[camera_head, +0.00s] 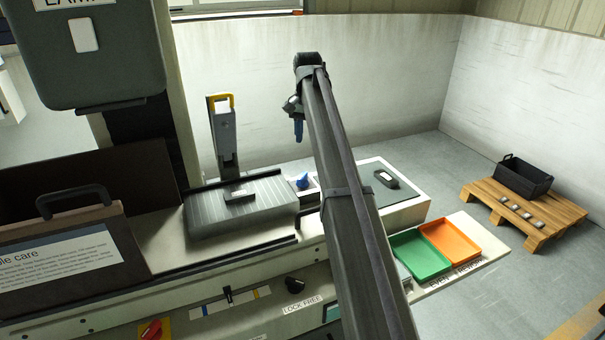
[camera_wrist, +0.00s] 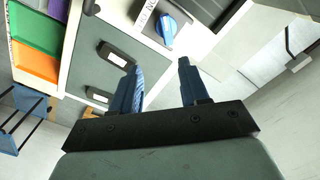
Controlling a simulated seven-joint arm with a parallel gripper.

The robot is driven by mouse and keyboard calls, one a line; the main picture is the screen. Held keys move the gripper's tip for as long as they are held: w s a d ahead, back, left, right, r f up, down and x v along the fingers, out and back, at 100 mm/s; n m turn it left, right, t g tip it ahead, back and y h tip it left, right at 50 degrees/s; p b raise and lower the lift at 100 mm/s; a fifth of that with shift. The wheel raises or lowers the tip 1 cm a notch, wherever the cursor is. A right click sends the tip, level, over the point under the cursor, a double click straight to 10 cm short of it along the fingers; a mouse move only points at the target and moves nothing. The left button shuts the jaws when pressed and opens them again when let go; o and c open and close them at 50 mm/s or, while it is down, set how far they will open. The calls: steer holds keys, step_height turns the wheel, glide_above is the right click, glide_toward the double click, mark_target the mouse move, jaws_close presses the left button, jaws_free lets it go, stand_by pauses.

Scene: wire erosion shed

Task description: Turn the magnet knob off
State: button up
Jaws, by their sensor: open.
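The blue knob (camera_head: 303,181) sits on a light panel just right of the grey ribbed plate (camera_head: 205,217). In the wrist view the blue knob (camera_wrist: 166,28) shows beyond the fingertips, beside partly readable black lettering. Its pointer direction is hard to read. My gripper (camera_head: 298,128) hangs at the end of my arm, above and apart from the knob. In the wrist view my gripper (camera_wrist: 160,66) has its two blue fingers spread, with nothing between them. A small dark block (camera_head: 239,195) rests on the ribbed plate.
A tall grey piece with a yellow top (camera_head: 222,130) stands behind the plate. A dark block (camera_head: 385,179) lies on the grey mat at right.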

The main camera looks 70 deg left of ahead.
mark_target(302, 175)
steer(key=f, duration=0.4)
steer(key=s+f, duration=0.1)
steer(key=f, duration=0.8)
steer(key=shift+s+a+f, duration=0.1)
steer(key=shift+s+a, duration=0.15)
jaws_close()
